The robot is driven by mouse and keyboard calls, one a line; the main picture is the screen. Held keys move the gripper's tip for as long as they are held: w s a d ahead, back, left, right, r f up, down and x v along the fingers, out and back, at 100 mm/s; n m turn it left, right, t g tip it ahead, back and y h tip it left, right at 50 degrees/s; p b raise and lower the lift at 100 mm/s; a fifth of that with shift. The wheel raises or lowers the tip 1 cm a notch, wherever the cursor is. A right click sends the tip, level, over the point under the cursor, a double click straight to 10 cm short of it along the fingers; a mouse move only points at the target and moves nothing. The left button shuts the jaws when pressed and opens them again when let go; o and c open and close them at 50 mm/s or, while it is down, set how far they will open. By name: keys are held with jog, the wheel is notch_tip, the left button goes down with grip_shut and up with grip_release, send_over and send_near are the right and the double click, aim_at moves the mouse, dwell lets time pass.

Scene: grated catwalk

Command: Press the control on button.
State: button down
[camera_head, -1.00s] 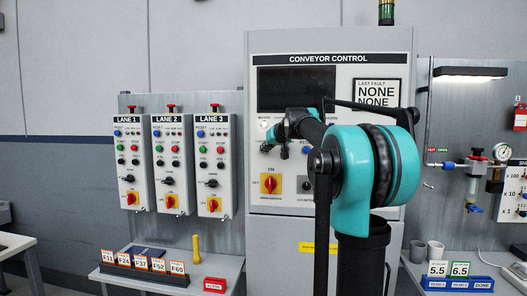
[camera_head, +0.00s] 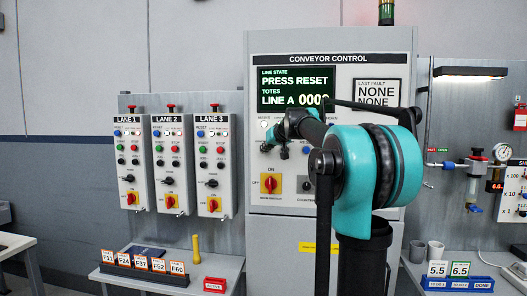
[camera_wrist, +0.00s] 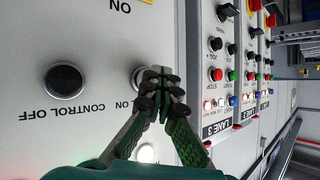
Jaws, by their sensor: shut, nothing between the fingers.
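In the wrist view, the control on button (camera_wrist: 138,76) is a round button with a metal rim beside the word ON. My gripper (camera_wrist: 160,86) is shut and empty, with its fingertips at this button, covering much of it. Contact is hard to tell from this angle. The black control off button (camera_wrist: 64,80) is uncovered on the same panel, and a white lamp (camera_wrist: 147,153) glows nearby. In the head view, the conveyor control cabinet (camera_head: 330,225) has a lit screen (camera_head: 295,89) reading PRESS RESET. My arm hides part of its front.
Lane panels (camera_head: 171,165) with knobs and buttons stand left of the cabinet. A low table (camera_head: 130,280) with labelled tags is below them.

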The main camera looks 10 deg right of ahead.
jog(key=shift+s+a, duration=0.25)
jog(key=shift+s, duration=0.45)
jog(key=s, duration=0.1)
jog(key=s+a, duration=0.1)
jog(key=s, duration=0.2)
jog(key=shift+s+a, duration=0.25)
jog(key=shift+s, duration=0.1)
dwell(0.4)
jog(key=s+f+g, duration=0.1)
jog(key=s+f, duration=0.4)
jog(key=f, duration=0.3)
jog(key=s+f+g+h, duration=0.1)
jog(key=s+f+g, duration=0.1)
jog(key=s+f, duration=0.45)
jog(key=s+f+g, duration=0.1)
jog(key=s+f, duration=0.2)
jog(key=f, duration=0.7)
jog(key=s+d+f+g+h, duration=0.1)
jog(key=s+d+f, duration=0.1)
jog(key=s+f, duration=0.9)
jog(key=s+d+f+m+g+h, duration=0.1)
jog(key=s+d+f+g+h, duration=0.1)
jog(key=s+f, duration=1)
jog(key=shift+s, duration=1)
